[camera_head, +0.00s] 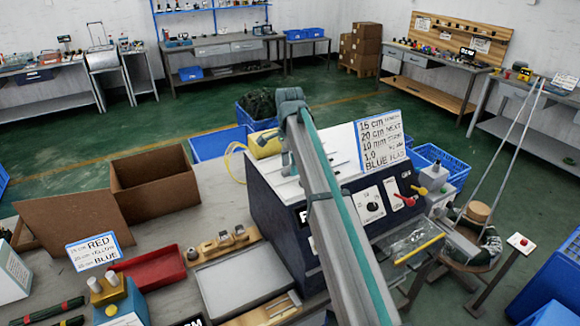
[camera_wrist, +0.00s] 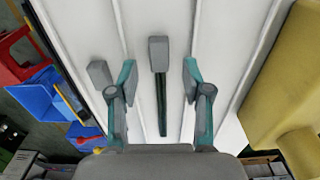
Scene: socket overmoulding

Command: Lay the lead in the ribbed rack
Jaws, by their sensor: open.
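The lead (camera_wrist: 161,108), a grey block-shaped plug with a dark cable tail, shows in the wrist view against a white surface with raised ribs, which looks like the ribbed rack (camera_wrist: 220,45). It lies lengthwise along the ribs. My gripper (camera_wrist: 158,70) is open, with one finger on each side of the lead and visible gaps between. A second grey block (camera_wrist: 99,73) shows just left of the left finger, which hides part of it. In the head view my arm covers most of the white top, and the lead cannot be made out.
A yellow object (camera_wrist: 285,75) stands right of the ribs in the wrist view; it also shows in the head view (camera_head: 266,144). A red tray (camera_head: 152,269) and brown box (camera_head: 153,185) stand left.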

